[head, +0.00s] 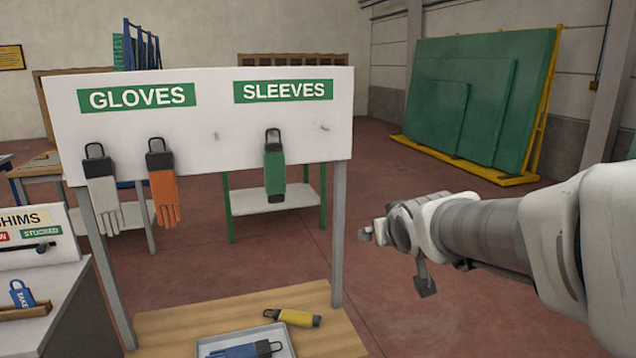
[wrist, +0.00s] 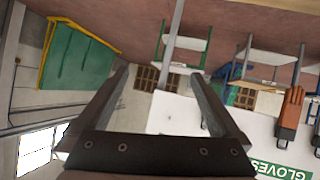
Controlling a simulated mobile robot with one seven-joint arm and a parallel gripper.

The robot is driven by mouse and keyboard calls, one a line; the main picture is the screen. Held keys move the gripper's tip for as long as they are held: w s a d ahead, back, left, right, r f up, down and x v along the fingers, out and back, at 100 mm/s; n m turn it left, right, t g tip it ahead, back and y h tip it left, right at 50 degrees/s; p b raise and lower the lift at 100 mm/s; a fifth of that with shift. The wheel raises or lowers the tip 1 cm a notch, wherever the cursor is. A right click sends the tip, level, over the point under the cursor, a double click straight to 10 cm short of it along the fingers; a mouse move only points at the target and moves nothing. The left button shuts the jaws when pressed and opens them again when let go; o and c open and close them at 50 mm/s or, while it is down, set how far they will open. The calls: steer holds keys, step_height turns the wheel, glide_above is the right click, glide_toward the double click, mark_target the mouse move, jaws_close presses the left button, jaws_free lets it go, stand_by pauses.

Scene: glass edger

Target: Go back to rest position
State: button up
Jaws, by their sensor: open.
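My arm reaches in from the right in the head view, and my gripper (head: 372,234) is in the air to the right of the white pegboard (head: 250,125). In the wrist view my gripper (wrist: 160,78) has its two fingers spread apart with nothing between them. The board holds a white glove (head: 104,200), an orange glove (head: 163,187) and a green sleeve (head: 274,170) on pegs. The orange glove also shows at the right of the wrist view (wrist: 290,108), where the scene appears turned over.
A wooden table (head: 170,322) below the board holds a yellow item (head: 293,318) and a grey tray (head: 288,346) with a blue item (head: 240,350). A shims stand (head: 30,240) is at the left. Green glass panels (head: 485,100) lean at the back right. Floor between is clear.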

steer(key=s+f+m+g, duration=0.1)
steer(key=s+f+g, duration=0.2)
steer(key=s, duration=1)
steer(key=s+d+f+g, duration=0.1)
steer(key=s+f+g, duration=0.2)
steer(key=s, duration=0.9)
steer(key=shift+s+d+f+m, duration=0.15)
steer(key=shift+s+f+m, duration=0.15)
steer(key=shift+s+m, duration=0.1)
